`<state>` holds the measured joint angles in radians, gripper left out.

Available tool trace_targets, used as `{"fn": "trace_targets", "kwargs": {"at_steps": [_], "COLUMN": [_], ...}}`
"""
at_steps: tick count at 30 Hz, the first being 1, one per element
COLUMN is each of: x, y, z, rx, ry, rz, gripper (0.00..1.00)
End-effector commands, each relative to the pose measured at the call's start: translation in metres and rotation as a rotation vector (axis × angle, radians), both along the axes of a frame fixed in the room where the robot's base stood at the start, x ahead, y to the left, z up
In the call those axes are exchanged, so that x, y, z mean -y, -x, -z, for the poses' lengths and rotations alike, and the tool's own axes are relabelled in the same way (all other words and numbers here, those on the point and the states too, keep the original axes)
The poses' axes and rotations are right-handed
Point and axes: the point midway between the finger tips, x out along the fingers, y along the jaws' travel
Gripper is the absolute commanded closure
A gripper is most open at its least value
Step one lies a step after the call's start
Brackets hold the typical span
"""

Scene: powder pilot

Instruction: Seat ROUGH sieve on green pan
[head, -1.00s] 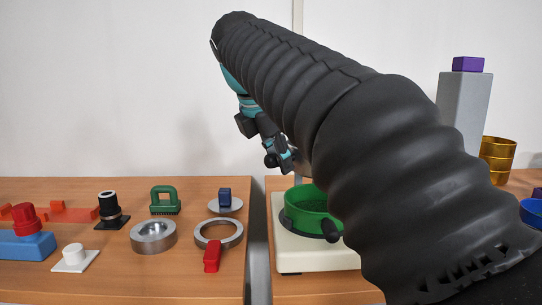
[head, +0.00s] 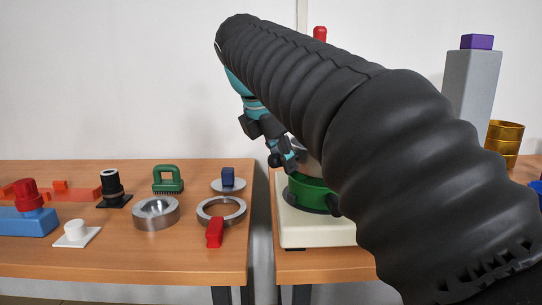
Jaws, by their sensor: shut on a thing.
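The green pan (head: 311,196) sits on a cream base (head: 305,236) on the right table, partly hidden by my black-sleeved arm. My gripper (head: 284,160) is just above the left rim of the pan. It is shut on a grey piece (head: 302,151), which I take to be the ROUGH sieve. Only a sliver of that piece shows, over the pan, and no label is readable. My arm hides the rest of it, so I cannot tell whether it touches the pan.
On the left table stand a metal bowl (head: 156,212), a ring with red handle (head: 220,211), a green brush-like block (head: 167,180) and a black stamp-like piece (head: 111,188). At right are a grey column (head: 471,85) and gold cups (head: 503,142). A gap separates the tables.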

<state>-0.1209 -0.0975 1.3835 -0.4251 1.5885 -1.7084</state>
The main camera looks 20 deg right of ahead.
Motion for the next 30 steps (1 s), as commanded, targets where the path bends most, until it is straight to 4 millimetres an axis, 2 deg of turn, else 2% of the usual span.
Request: {"fn": "trace_targets", "kwargs": {"at_steps": [30], "x": [0.0001], "y": [0.0001], "z": [0.0084], "rx": [0.001], "ry": [0.001], "rz": [0.0], "gripper": [1.0]}}
